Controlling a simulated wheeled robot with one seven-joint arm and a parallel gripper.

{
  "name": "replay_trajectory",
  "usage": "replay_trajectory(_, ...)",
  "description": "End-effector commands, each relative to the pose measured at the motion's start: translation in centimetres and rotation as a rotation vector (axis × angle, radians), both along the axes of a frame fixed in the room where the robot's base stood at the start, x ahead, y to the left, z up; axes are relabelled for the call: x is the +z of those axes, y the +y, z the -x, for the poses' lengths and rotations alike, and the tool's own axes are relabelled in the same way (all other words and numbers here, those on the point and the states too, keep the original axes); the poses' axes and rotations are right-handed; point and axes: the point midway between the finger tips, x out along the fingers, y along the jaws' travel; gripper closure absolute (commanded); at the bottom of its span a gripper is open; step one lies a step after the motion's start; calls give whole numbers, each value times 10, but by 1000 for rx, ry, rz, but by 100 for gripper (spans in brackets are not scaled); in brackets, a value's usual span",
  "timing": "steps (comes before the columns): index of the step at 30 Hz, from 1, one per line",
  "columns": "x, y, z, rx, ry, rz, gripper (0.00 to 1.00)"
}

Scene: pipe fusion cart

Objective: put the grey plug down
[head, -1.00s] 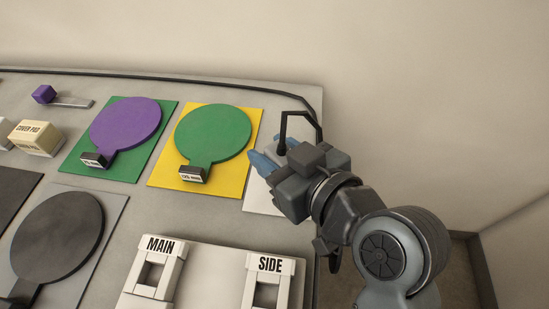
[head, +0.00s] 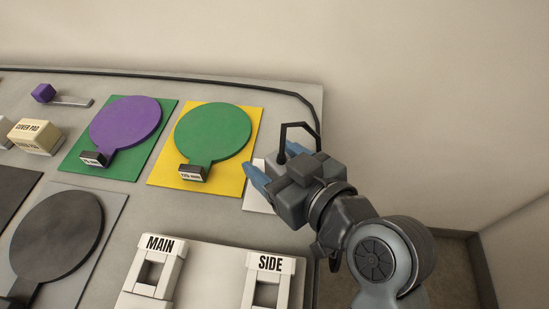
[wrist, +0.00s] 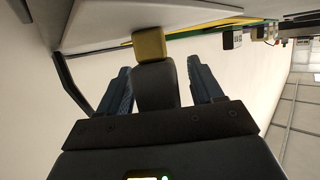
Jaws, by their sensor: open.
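My gripper (head: 255,174) is at the right side of the cart top in the head view, its blue fingers pointing left over a pale plate (head: 256,199). In the wrist view my gripper (wrist: 158,68) is open, with a finger on each side of a dark grey block (wrist: 156,86), which looks like the grey plug. Gaps show between the block and both fingers. A dull yellow block (wrist: 149,44) sits at its far end, against a pale surface. In the head view the plug is hidden behind my gripper.
A green disc (head: 213,132) on a yellow plate (head: 160,178) lies just left of my gripper. A purple disc (head: 125,122) is further left. White holders marked MAIN (head: 158,246) and SIDE (head: 270,263) stand in front. A black cable (head: 200,80) runs along the back edge.

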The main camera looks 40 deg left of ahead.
Motion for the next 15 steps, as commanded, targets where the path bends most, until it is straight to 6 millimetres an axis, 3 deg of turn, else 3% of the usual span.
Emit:
replay_trajectory(5, 4, -3, 0, -1, -1, -1, 34)
replay_trajectory(15, 25, -62, 14, -4, -2, -1, 34)
